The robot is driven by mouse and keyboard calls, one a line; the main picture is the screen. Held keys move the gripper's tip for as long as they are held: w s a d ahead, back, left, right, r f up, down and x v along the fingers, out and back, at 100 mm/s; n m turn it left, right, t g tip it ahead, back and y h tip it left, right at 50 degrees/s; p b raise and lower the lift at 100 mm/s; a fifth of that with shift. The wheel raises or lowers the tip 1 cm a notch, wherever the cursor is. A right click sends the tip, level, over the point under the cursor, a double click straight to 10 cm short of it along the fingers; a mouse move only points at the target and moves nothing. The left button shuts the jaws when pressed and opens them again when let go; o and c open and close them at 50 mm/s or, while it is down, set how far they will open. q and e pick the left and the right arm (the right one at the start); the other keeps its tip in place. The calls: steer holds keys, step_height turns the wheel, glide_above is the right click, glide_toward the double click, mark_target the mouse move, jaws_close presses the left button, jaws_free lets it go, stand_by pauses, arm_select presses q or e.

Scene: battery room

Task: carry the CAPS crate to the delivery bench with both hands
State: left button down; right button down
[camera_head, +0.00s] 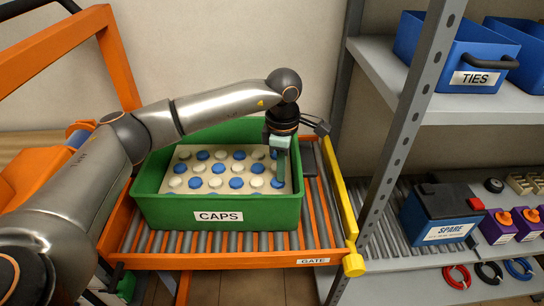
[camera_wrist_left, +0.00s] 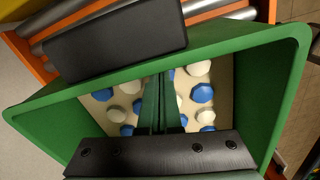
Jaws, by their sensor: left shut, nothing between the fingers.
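The green CAPS crate (camera_head: 217,206) sits upright on an orange-framed roller conveyor, filled with white and blue caps. A dark block that looks like its handle (camera_head: 308,158) shows at the crate's right side, and in the left wrist view (camera_wrist_left: 115,38) beside the green wall (camera_wrist_left: 225,50). My left gripper (camera_head: 281,182) points down inside the crate near its right wall, over the caps. Its fingers (camera_wrist_left: 161,95) are shut with nothing between them. I cannot tell whether the tips touch the caps. My right gripper is out of view. No delivery bench can be made out.
A yellow bar (camera_head: 343,210) runs along the conveyor's right end, by a GATE label (camera_head: 312,261). A grey shelf post (camera_head: 410,120) stands to the right, with a blue TIES bin (camera_head: 460,55) and a SPARE battery (camera_head: 437,212). An orange frame (camera_head: 60,45) rises at left.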

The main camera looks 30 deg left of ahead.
mark_target(300, 165)
arm_select(q)
steer(key=shift+w+d, duration=0.3)
steer(key=shift+d, duration=0.55)
steer(key=shift+w+d, duration=0.2)
steer(key=shift+d, duration=0.4)
steer(key=shift+w+d, duration=0.2)
steer(key=shift+d, duration=0.4)
steer(key=shift+a, duration=0.1)
